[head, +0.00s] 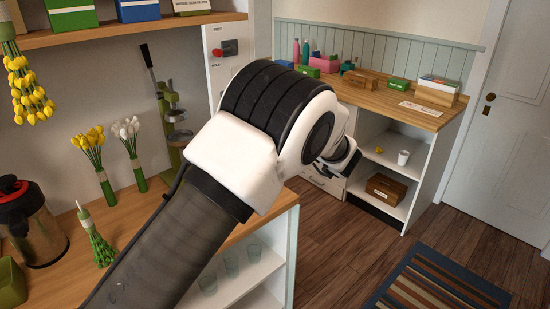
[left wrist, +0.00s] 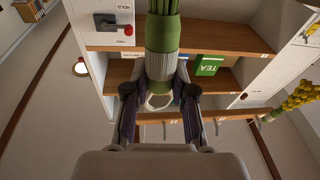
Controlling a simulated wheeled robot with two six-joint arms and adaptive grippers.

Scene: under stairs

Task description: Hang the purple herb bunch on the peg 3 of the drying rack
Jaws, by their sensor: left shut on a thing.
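My left gripper shows in the head view (head: 346,160), dark and partly hidden behind my own wrist. In the left wrist view (left wrist: 158,100) it is shut on a herb bunch (left wrist: 163,32) with green stems and a pale ribbed band. The bunch's heads are outside the picture, so their colour does not show. A wooden rail with small labels (left wrist: 205,116), seemingly the drying rack, runs behind the gripper, apart from the bunch. I cannot tell which peg is number 3. A yellow bunch (left wrist: 296,97) hangs there, also in the head view (head: 30,85). My right gripper is not in view.
Yellow flowers (head: 88,148), white flowers (head: 127,130), a green bunch (head: 97,240) and a flask (head: 32,225) stand or lie on the left counter. A green press (head: 172,115) stands behind. A low shelf unit (head: 385,165) is at the right; open floor lies between.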

